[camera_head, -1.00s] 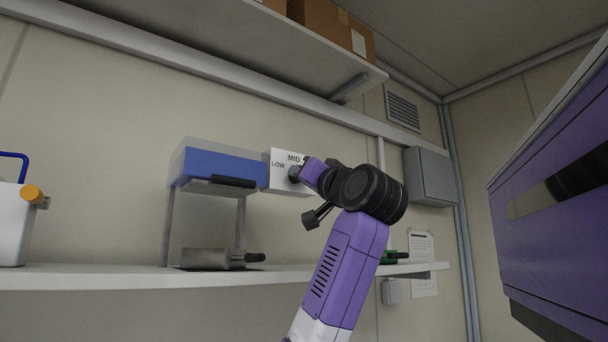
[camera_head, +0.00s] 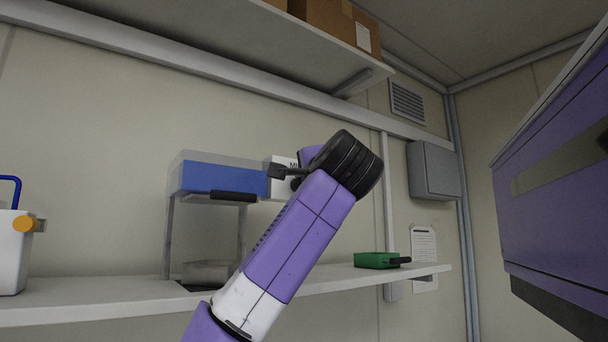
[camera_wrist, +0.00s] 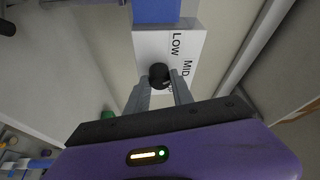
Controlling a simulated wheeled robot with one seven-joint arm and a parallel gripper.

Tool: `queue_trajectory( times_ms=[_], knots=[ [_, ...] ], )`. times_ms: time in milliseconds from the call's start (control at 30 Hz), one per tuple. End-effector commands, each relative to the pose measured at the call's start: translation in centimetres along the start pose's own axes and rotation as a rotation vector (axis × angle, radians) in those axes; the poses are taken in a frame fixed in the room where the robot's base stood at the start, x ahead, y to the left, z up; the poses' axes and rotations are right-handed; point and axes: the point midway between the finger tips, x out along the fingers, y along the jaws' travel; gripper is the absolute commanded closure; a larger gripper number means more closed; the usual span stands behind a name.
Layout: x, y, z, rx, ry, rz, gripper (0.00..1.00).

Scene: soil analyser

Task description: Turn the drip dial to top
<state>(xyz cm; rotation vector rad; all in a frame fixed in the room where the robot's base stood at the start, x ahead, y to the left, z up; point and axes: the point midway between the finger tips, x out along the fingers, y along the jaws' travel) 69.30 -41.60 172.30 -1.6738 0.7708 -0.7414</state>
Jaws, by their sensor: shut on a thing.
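The drip dial is a round black knob (camera_wrist: 159,75) on a white panel (camera_wrist: 152,44) with the labels LOW and MID and a third label partly hidden. My gripper (camera_wrist: 160,88) is shut on the knob, one finger on each side of it in the wrist view. I cannot tell which label the knob points at. In the head view, the panel (camera_head: 280,180) sits at the right end of the analyser's blue body (camera_head: 222,178), and my arm hides the knob and most of the labels.
The analyser stands on legs on a white shelf (camera_head: 90,300). A green box with a black handle (camera_head: 375,260) lies on the shelf to the right. A white container with an orange cap (camera_head: 12,245) is at far left. An upper shelf (camera_head: 230,40) holds cardboard boxes (camera_head: 335,25).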

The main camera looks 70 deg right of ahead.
Motion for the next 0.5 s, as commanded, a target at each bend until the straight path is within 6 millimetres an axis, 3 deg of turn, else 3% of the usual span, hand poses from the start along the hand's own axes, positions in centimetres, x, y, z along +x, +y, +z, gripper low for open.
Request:
queue_trajectory(
  times_ms=[500],
  knots=[
    [0.04, -0.31, -0.16, 0.367, 0.001, 0.154, 1.00]
  ],
)
